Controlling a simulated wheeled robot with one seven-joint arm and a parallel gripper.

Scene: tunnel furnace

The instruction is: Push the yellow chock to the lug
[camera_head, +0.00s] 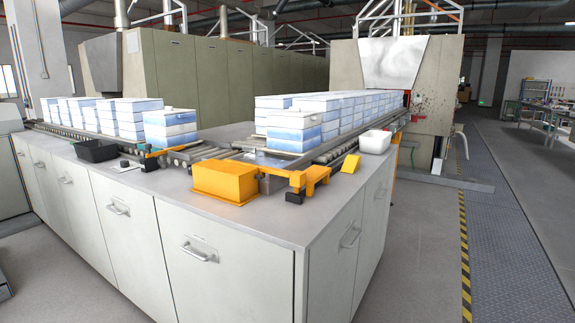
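A small yellow wedge-shaped block (350,163), which looks like the yellow chock, lies on the grey counter (280,224) near its right side. An orange-yellow bracket (310,179) stands just left of it at the near end of the roller track, with a visible gap between them. I cannot tell for certain which part is the lug; it may be on this bracket. A larger orange-yellow box (225,182) sits left of the bracket. My gripper is not in view.
Stacks of blue and white boxes (292,132) stand on the roller tracks behind. A white bin (375,141) is behind the yellow block, and a black tray (96,150) is at left. The counter's front right corner is bare. Open floor (420,240) lies to the right.

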